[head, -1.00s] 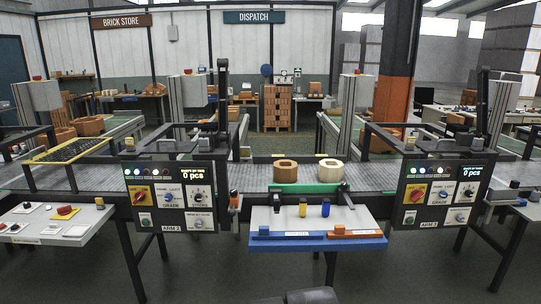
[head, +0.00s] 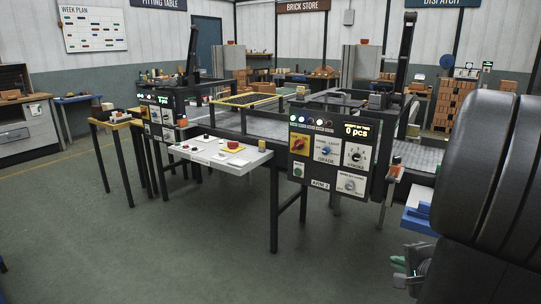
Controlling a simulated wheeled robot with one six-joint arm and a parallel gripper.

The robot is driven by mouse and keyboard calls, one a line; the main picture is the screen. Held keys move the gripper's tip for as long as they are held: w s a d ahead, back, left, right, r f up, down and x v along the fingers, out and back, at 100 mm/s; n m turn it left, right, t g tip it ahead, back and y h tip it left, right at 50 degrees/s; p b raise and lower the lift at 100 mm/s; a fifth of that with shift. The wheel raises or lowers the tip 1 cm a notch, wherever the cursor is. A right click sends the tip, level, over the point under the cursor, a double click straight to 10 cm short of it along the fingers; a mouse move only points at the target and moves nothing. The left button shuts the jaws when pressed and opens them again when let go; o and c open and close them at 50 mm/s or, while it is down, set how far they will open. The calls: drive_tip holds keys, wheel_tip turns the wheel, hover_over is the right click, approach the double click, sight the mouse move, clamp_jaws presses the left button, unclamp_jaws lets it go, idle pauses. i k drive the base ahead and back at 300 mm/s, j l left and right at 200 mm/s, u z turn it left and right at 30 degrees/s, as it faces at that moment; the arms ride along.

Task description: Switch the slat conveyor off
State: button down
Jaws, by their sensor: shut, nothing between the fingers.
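The slat conveyor (head: 340,128) is a grey slatted belt running behind the control panels. In front of it is a white sloped desk (head: 200,155) with several small controls. Whether the belt is moving cannot be told.
A black panel marked ARM 2 (head: 333,160) has a red-and-yellow switch and white dials. Another black panel (head: 158,118) is further left, near a yellow-edged table (head: 114,124). A blue-edged shelf (head: 417,218) is partly hidden by my arm. The floor in front is clear.

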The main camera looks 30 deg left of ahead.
sight(231, 144)
drive_tip(key=i+j, duration=0.2)
drive_tip(key=j, duration=0.35)
drive_tip(key=i+j, duration=0.2)
drive_tip(key=j, duration=0.35)
drive_tip(key=i+j, duration=0.15)
drive_tip(key=j, duration=0.35)
drive_tip(key=i+j, duration=0.2)
drive_tip(key=j, duration=0.35)
drive_tip(key=i+j, duration=0.2)
drive_tip(key=j, duration=0.35)
drive_tip(key=i+j, duration=0.2)
drive_tip(key=j, duration=0.35)
drive_tip(key=i+j+u, duration=0.1)
drive_tip(key=j, duration=0.45)
drive_tip(key=i+j, duration=0.3)
drive_tip(key=j, duration=0.2)
